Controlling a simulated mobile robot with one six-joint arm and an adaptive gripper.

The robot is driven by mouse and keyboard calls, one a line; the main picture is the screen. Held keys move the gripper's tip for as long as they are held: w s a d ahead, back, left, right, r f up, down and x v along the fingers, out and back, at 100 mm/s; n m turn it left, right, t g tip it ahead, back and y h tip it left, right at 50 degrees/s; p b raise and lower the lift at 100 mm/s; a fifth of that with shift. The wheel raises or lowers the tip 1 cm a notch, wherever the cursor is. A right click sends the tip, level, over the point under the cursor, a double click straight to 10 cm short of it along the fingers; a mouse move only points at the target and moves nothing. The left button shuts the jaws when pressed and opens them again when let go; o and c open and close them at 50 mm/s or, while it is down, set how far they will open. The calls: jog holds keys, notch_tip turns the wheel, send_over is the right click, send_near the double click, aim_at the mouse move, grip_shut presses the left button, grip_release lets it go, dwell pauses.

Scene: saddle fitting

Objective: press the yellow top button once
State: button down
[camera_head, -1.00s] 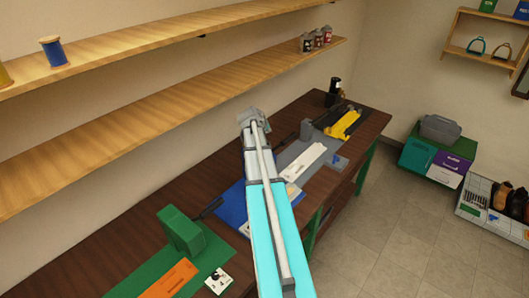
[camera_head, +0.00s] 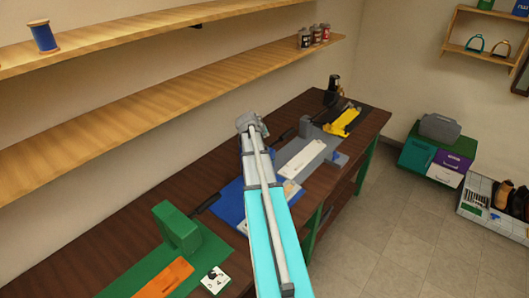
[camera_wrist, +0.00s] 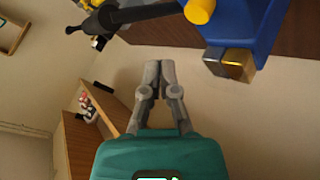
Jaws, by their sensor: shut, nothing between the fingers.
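A round yellow button (camera_wrist: 200,11) shows at the top of the wrist view, beside a dark lever arm and a blue machine body (camera_wrist: 268,25). My gripper (camera_wrist: 160,66) is shut and empty, with bare wall behind its fingertips. The fingertips are below and left of the yellow button in that view, with a gap between. In the head view the blue base (camera_head: 231,205) lies partly behind my arm. The yellow button and my fingertips cannot be made out there.
A brass-coloured block (camera_wrist: 238,64) adjoins the blue body. On the dark bench stand a green press (camera_head: 177,228), a grey station (camera_head: 302,158) and a yellow one (camera_head: 343,121). Wooden shelves (camera_head: 150,120) run along the wall behind.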

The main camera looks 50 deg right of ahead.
jog(key=shift+f+b, duration=1.55)
jog(key=shift+f, duration=0.3)
jog(key=shift+f, duration=0.15)
jog(key=shift+f+b, duration=0.25)
jog(key=shift+b, duration=0.15)
jog(key=shift+f+b, duration=0.6)
jog(key=shift+b, duration=0.05)
dwell(1.3)
jog(key=shift+r, duration=0.15)
jog(key=shift+r+p, duration=0.9)
jog(key=shift+p, duration=0.2)
jog(key=shift+r+p, duration=2.5)
